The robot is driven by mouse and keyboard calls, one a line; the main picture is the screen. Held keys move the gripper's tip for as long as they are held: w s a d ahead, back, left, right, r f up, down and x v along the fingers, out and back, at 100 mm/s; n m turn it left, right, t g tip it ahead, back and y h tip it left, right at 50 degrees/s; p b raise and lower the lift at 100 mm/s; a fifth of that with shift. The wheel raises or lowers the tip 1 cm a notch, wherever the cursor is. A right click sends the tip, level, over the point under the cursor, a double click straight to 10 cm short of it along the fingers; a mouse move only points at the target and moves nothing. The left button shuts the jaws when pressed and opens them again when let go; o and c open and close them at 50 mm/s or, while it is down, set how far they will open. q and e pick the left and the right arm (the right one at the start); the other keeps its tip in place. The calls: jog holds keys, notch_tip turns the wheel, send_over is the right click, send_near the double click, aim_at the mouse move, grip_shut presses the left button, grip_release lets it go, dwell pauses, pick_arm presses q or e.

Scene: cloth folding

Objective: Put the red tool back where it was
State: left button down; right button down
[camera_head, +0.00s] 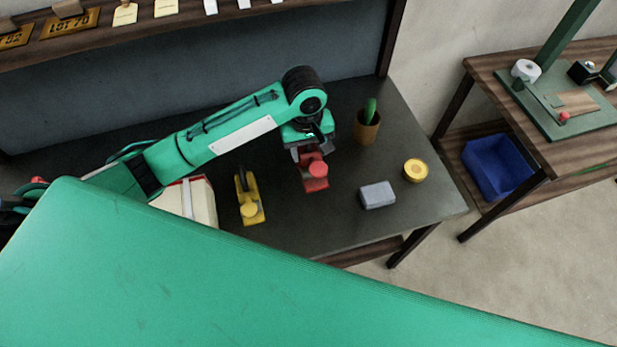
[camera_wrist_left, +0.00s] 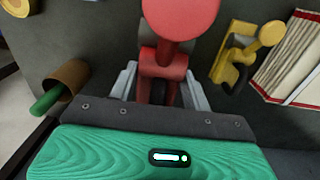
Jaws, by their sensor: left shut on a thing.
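The red tool (camera_head: 315,176) is at my left gripper (camera_head: 308,155) over the dark table, to the right of a similar yellow tool (camera_head: 249,198). In the left wrist view the red tool (camera_wrist_left: 180,20) is between the two grey fingers of my left gripper (camera_wrist_left: 160,88), which is shut on it. Its round red knob faces the camera and hides part of its body. I cannot tell whether the tool touches the tabletop. The yellow tool also shows in the left wrist view (camera_wrist_left: 238,55). My right gripper is not in view.
A potted cactus (camera_head: 368,125) stands right of the gripper. A grey-blue block (camera_head: 377,195) and a yellow round tin (camera_head: 415,170) lie to the right. The dark table (camera_head: 310,226) has bare room in front.

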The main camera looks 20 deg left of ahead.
pick_arm(q)
notch_tip(320, 180, down, 13)
jog(key=shift+f+p, duration=0.15)
jog(key=shift+p, duration=0.85)
jog(key=shift+f, duration=0.1)
jog(key=c, duration=0.6)
grip_release()
jog(key=shift+c, duration=0.2)
jog(key=r, duration=0.4)
jog(key=r+b, duration=0.1)
jog(key=r, duration=0.3)
jog(key=r+b, duration=0.1)
jog(key=r, duration=0.3)
jog(key=shift+s+a, duration=0.15)
jog(key=shift+a, duration=0.1)
